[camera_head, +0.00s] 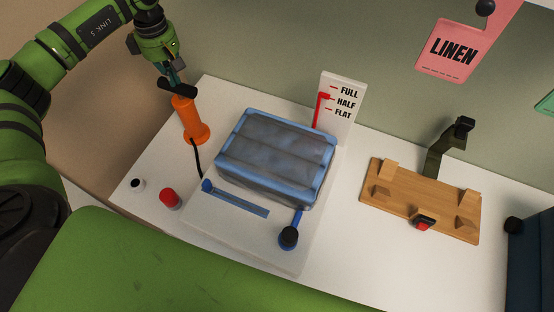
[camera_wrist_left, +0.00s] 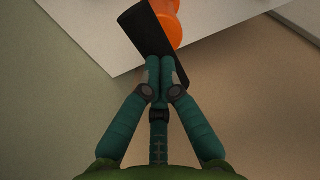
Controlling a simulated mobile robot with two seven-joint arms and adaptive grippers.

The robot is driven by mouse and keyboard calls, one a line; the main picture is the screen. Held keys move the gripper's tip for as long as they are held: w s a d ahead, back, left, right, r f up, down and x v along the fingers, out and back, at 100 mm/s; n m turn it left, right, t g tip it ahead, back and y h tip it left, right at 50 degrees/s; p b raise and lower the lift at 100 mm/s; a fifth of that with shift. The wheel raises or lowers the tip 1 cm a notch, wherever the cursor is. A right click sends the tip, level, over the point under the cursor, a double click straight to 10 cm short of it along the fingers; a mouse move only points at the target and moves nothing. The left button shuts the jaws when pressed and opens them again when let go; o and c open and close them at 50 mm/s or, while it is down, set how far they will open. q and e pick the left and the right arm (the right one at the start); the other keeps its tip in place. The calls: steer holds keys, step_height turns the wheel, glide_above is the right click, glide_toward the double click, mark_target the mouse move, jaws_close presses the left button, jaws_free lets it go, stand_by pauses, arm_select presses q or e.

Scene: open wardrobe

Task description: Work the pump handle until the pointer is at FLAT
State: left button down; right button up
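The orange pump (camera_head: 190,120) stands upright at the left of the white shelf, with a black crossbar handle (camera_head: 168,83) on top. My left gripper (camera_head: 175,78) is at the handle's middle from above, fingertips together against it. In the left wrist view the shut fingertips (camera_wrist_left: 160,62) overlap the black handle (camera_wrist_left: 143,27); the bar does not clearly show between them. The red pointer (camera_head: 319,108) on the white gauge board (camera_head: 340,120) is about level with the HALF mark, above FLAT. The blue-edged grey bag (camera_head: 275,152) is still thick. My right gripper is out of view.
A black hose runs from the pump toward the bag. A red knob (camera_head: 170,197) and a small black-topped piece (camera_head: 137,184) are nearby. A blue lever with black knob (camera_head: 289,238) is in front. A wooden rack (camera_head: 420,205) stands right. A pink LINEN tag (camera_head: 455,50) hangs above.

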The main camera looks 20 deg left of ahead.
arm_select(q)
steer(key=shift+f, duration=0.75)
step_height(320, 180, up, 9)
steer(key=p, duration=0.6)
steer(key=shift+f, duration=0.1)
stand_by(0.4)
step_height(320, 180, down, 9)
steer(key=b, duration=0.6)
steer(key=shift+r, duration=0.3)
step_height(320, 180, up, 8)
steer(key=p, duration=0.6)
steer(key=shift+r+p, duration=0.2)
steer(key=shift+p, duration=0.1)
steer(key=shift+f, duration=0.15)
stand_by(0.5)
